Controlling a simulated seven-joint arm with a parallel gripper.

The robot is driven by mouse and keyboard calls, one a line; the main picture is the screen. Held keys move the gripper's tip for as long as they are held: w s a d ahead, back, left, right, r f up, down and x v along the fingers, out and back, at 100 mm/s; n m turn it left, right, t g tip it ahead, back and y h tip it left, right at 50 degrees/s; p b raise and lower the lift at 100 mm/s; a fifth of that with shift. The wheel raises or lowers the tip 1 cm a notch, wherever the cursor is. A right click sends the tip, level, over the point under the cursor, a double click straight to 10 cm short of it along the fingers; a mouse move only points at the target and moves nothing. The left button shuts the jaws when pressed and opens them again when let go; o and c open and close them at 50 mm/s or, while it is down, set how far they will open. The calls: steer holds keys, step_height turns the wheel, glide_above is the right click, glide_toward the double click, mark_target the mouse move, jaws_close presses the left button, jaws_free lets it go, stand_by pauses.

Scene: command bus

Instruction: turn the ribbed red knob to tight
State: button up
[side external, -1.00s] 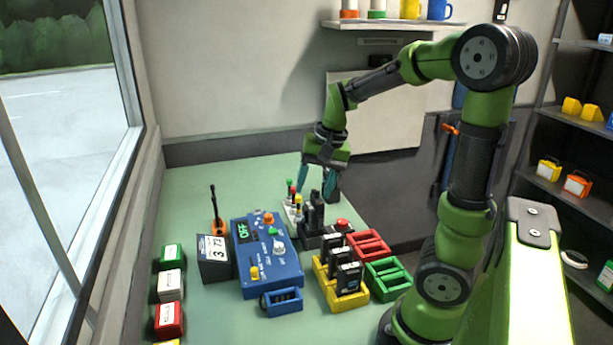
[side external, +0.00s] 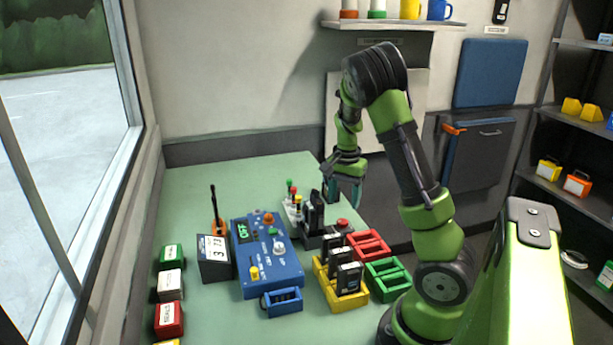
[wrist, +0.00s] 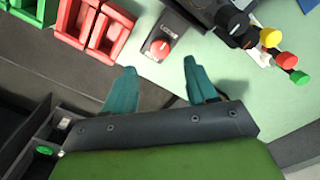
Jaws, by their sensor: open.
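The red knob (side external: 342,223) sits on a small dark box at the right end of the radio charging stand, on the green table. In the wrist view the knob (wrist: 160,48) is round and red on top of a grey box with a small printed label. Its ribs and pointer setting are too small to read. My gripper (side external: 345,192) is above and behind the knob, apart from it, with its teal fingers pointing down. In the wrist view my gripper (wrist: 160,66) is open and empty, and the knob shows just beyond the gap between the fingertips.
Red crates (side external: 368,245), a green crate (side external: 388,280) and a yellow crate (side external: 328,292) are in front. A blue control box (side external: 262,262) stands to the left.

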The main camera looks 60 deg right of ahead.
mark_target(343, 221)
step_height(343, 221, down, 7)
steer(key=shift+r, duration=0.2)
steer(key=c, duration=1.1)
steer(key=shift+o, duration=0.2)
